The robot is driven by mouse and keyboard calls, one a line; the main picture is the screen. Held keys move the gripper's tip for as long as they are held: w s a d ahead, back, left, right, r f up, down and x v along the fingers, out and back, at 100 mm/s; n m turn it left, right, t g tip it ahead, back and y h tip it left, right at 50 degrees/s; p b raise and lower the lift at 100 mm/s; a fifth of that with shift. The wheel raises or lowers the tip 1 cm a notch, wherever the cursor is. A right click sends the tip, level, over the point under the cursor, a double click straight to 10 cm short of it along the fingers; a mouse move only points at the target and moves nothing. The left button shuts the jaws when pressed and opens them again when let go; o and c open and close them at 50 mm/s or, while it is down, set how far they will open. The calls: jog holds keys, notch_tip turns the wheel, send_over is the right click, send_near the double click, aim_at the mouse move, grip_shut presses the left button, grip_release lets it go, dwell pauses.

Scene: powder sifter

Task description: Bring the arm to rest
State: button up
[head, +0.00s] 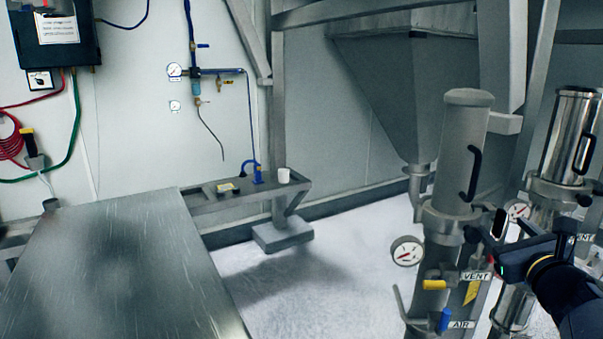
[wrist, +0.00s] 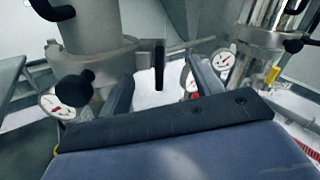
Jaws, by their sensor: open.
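My gripper (head: 503,232) is at the right of the head view, in front of the two filter cylinders. Its two dark fingers are spread apart, with nothing between them. In the wrist view my gripper (wrist: 163,84) also shows open, its fingers reaching forward past a dark plate. A black lever handle hangs beyond the gap between them. The grey cylinder (head: 466,140) is just left of my gripper; its collar (wrist: 92,60) fills the left of the wrist view. I cannot tell whether a finger touches it. My dark arm (head: 575,300) enters from the lower right.
The shiny cylinder (head: 572,130) stands close behind my gripper. A round gauge (head: 407,251), a yellow valve handle (head: 434,285) and a blue one (head: 445,320) stick out below. A metal table (head: 110,270) is at left. The pale floor (head: 300,285) between is clear.

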jog(key=shift+r+m+p, duration=0.15)
jog(key=shift+m+p, duration=1.25)
jog(key=shift+p, duration=0.4)
jog(key=shift+m+p, duration=0.3)
jog(key=shift+p, duration=0.05)
jog(key=shift+a+f, duration=0.1)
jog(key=shift+f, duration=0.1)
